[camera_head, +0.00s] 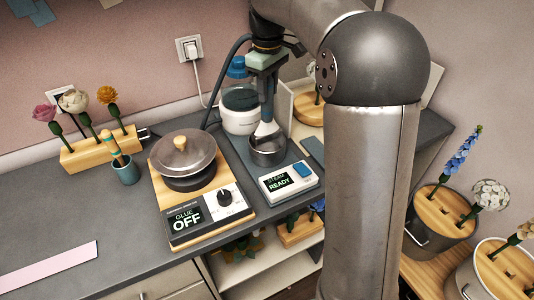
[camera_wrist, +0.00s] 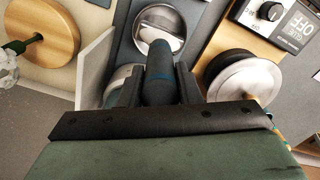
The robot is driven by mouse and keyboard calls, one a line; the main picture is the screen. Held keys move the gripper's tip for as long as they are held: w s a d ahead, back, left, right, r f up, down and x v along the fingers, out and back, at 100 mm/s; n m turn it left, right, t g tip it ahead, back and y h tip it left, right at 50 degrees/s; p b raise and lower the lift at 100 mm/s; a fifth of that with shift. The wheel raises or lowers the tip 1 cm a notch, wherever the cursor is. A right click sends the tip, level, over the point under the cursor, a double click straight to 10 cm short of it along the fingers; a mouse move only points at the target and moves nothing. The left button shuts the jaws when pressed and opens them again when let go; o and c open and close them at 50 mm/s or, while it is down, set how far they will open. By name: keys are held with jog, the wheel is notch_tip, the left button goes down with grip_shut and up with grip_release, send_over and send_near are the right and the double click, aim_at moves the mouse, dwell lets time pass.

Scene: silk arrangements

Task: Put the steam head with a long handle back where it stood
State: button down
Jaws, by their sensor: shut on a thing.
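The steam head (camera_head: 267,129) has a pale flared end and a long dark handle (camera_wrist: 159,62). It hangs upright, handle up, in my gripper (camera_head: 267,78). In the wrist view the two dark fingers of my gripper (camera_wrist: 158,90) are shut on the handle from both sides. The flared end is over or in the mouth of a round metal cup (camera_head: 268,153) on the steamer base; I cannot tell whether it touches the cup. The cup also shows in the wrist view (camera_wrist: 172,42), partly hidden by the handle.
The steamer's control box (camera_head: 291,183) reads "STEAM READY". A white tank (camera_head: 240,121) with a blue cap stands behind left of the cup. A lidded glue pot (camera_head: 184,158) stands left on a wooden base. A pale partition (camera_wrist: 95,65) stands close beside the cup. The counter's left is mostly clear.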

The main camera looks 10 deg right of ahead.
aim_at(268, 108)
jog(key=shift+f+b, duration=1.65)
jog(key=shift+f, duration=1.5)
dwell(0.7)
jog(key=c, duration=0.7)
grip_release()
jog(key=shift+o, duration=0.2)
jog(key=shift+r, duration=0.1)
notch_tip(268, 108, up, 7)
jog(key=p, duration=0.6)
